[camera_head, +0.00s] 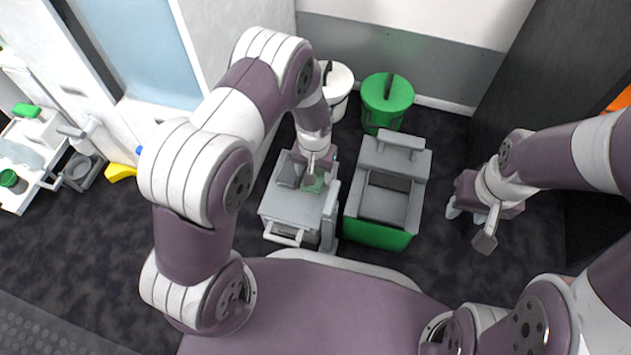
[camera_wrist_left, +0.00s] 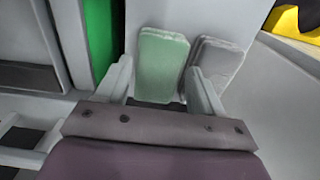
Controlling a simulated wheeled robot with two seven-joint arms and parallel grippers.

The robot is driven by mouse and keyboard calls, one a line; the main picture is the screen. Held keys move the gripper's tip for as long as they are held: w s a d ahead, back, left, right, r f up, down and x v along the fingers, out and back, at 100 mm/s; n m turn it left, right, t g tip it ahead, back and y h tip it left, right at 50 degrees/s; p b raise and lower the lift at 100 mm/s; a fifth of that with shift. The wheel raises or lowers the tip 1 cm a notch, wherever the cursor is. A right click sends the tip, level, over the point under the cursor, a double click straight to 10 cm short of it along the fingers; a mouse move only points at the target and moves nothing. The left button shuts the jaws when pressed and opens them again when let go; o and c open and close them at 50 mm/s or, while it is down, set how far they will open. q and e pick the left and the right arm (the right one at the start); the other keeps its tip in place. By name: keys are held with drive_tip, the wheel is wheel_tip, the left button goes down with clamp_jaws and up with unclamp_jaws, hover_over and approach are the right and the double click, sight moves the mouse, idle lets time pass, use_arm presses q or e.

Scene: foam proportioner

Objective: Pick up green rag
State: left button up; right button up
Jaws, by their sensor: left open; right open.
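The green rag (camera_head: 314,186) lies on the top of the grey cart (camera_head: 283,207), partly hidden by my left gripper (camera_head: 316,176) just above it. In the left wrist view the green rag (camera_wrist_left: 162,66) is a pale green folded pad between the two open fingers of my left gripper (camera_wrist_left: 162,84). The fingers straddle it, and I cannot tell whether they touch it. A grey rag (camera_wrist_left: 214,66) lies right beside it, by the right finger. My right gripper (camera_head: 470,222) is open and empty above the dark floor at the right.
A grey and green wringer bin (camera_head: 378,236) stands right of the cart. A white bucket (camera_head: 338,80) and a green bucket (camera_head: 387,98) stand behind. A white cart (camera_head: 30,150) and a yellow object (camera_head: 121,172) are at the left. Dark floor (camera_head: 90,240) is free at the lower left.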

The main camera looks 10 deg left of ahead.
use_arm(q)
drive_tip(key=shift+f, duration=0.9)
drive_tip(key=shift+r, duration=0.15)
drive_tip(key=c, duration=0.7)
drive_tip(key=shift+c, duration=0.2)
